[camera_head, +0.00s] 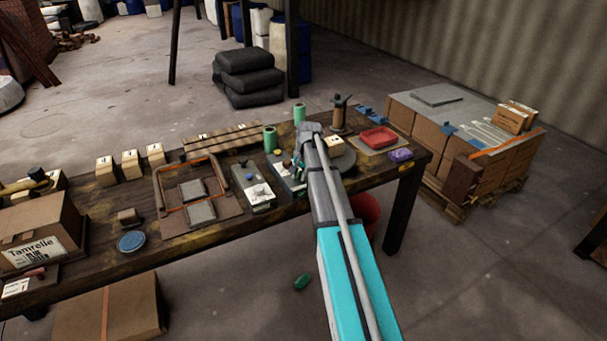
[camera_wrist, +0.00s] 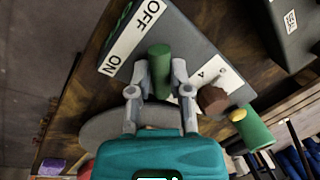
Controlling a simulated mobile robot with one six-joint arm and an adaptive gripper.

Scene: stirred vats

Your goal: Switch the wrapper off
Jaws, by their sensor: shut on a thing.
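In the wrist view a grey control box (camera_wrist: 195,45) carries a white label strip (camera_wrist: 132,36) with OFF at its upper end and ON at its lower end. A green handle (camera_wrist: 159,60) stands up from the box beside the strip. My gripper (camera_wrist: 159,78) is shut on this handle, one finger on each side. I cannot tell at which end of its travel the handle is. In the head view the box (camera_head: 284,176) is on the table, partly hidden by my arm. A grey round turntable (camera_head: 347,163) with a small carton (camera_head: 333,145) lies just right of it.
A brown knob (camera_wrist: 212,99) and a green roll (camera_wrist: 252,130) are close to my right finger. A second grey box (camera_head: 258,195) stands left on the table (camera_head: 85,262). A red tray (camera_head: 378,138) and a purple item (camera_head: 400,155) lie at the right end.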

